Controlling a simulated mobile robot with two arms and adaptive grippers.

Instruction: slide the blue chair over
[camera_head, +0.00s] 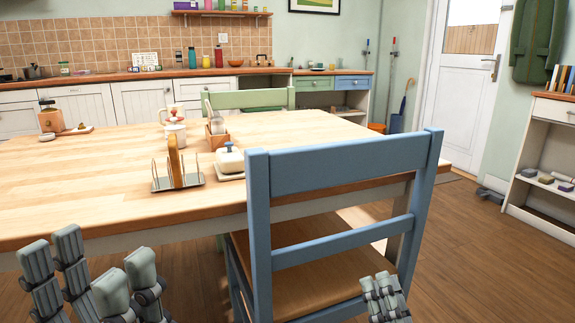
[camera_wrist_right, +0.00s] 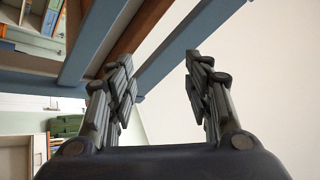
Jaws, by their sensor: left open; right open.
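The blue chair (camera_head: 340,153) stands at the near side of the wooden table, with its back towards me and its wooden seat (camera_head: 305,245) partly under the table edge. My right gripper (camera_head: 385,290) is in front of the right part of the chair back, low in the head view. In the right wrist view my right gripper (camera_wrist_right: 160,75) is open and empty, with blue chair bars (camera_wrist_right: 185,55) beyond its fingers. I cannot tell whether it touches the chair. My left gripper (camera_head: 95,265) is open and empty at the lower left, apart from the chair.
The wooden table (camera_head: 80,185) holds a toast rack (camera_head: 176,175), a butter dish (camera_head: 230,160) and a mug (camera_head: 176,135). A green chair (camera_head: 250,99) stands at its far side. A white shelf (camera_head: 540,150) is at the right.

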